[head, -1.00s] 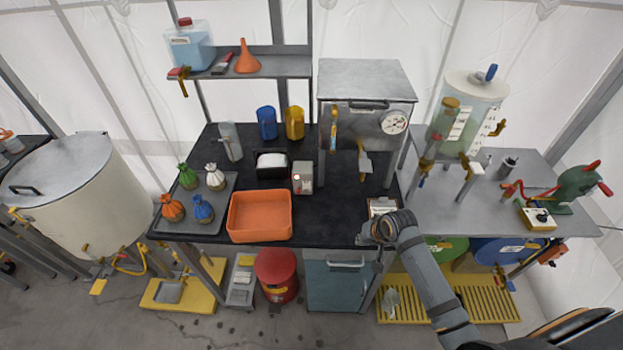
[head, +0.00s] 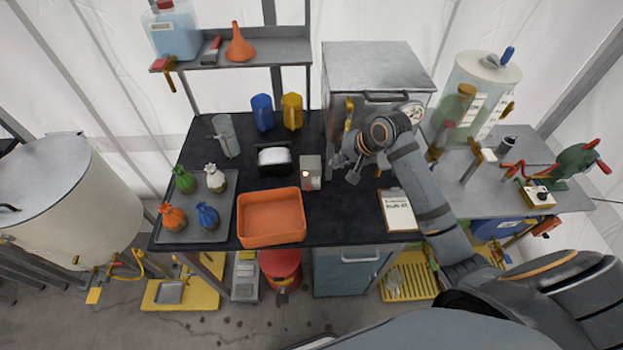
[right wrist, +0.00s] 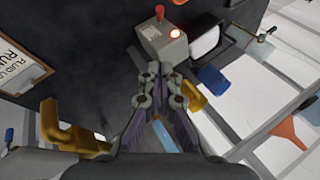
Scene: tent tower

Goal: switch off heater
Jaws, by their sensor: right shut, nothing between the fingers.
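A small grey box (head: 311,174) with a red switch and a lit lamp stands on the black table, right of the white-topped black device. In the right wrist view the same grey box (right wrist: 163,43) is ahead of the fingertips, with its red lever (right wrist: 160,12) sticking up and its lamp (right wrist: 175,33) glowing. A metal cabinet (head: 375,68) with a round gauge stands behind; I cannot tell which unit is the heater. My right gripper (head: 345,169) is shut and empty, right of the grey box and apart from it. My left gripper is out of view.
An orange tray (head: 272,238) lies front left of the grey box. A clipboard (head: 398,210) lies at the table's right front. A black device (head: 274,170) is close on the box's left. Blue and yellow jugs (head: 262,112) stand behind. Yellow handle (right wrist: 65,132) shows near my wrist.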

